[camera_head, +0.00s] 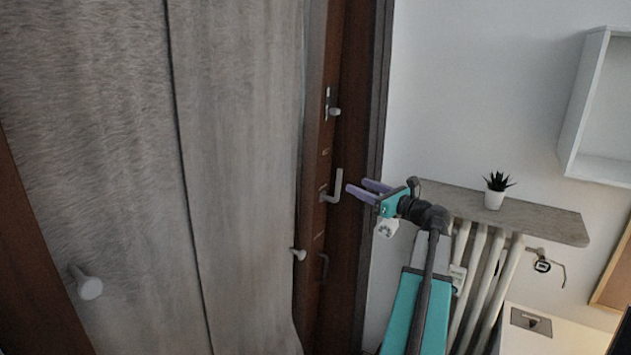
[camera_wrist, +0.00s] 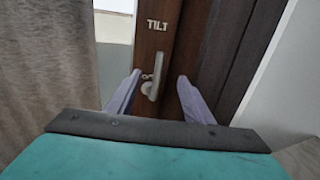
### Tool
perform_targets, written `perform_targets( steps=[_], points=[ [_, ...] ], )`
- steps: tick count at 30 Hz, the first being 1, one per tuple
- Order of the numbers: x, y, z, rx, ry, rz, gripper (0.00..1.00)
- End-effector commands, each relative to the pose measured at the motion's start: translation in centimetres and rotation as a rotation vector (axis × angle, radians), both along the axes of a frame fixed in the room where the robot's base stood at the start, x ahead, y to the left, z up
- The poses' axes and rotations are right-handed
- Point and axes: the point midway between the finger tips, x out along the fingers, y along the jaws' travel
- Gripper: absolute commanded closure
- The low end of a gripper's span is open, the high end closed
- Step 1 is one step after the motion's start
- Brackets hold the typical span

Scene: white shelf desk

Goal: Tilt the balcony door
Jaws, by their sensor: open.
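The balcony door (camera_head: 316,215) is dark brown wood, partly covered on its left by a grey curtain. Its metal handle (camera_head: 336,187) sits on the frame edge, with the grip pointing upward; it also shows in the wrist view (camera_wrist: 154,80). A "TILT" label (camera_wrist: 157,25) is on the wood above the handle in the wrist view. My gripper (camera_head: 363,188) is open, its two purple fingers just right of the handle in the head view. In the wrist view the handle lies between the fingers (camera_wrist: 158,92), nearer the left one. I see no clear contact.
The grey curtain (camera_head: 235,150) hangs left of the handle, with pale knobs (camera_head: 90,288) in front. A second, smaller lock fitting (camera_head: 332,105) is above the handle. A grey shelf (camera_head: 545,220) with a potted plant (camera_head: 494,198) stands over a radiator (camera_head: 490,285) at right.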

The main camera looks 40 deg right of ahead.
Motion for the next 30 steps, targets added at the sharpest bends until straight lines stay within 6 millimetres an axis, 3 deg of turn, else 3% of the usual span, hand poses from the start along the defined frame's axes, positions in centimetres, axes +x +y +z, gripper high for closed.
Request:
perform_targets(
  steps=[12,30],
  points=[
    [-2.1,0.1,0.0,0.000,0.000,-0.001,0.53],
    [-2.2,0.1,0.0,0.000,0.000,-0.001,0.53]
  ],
)
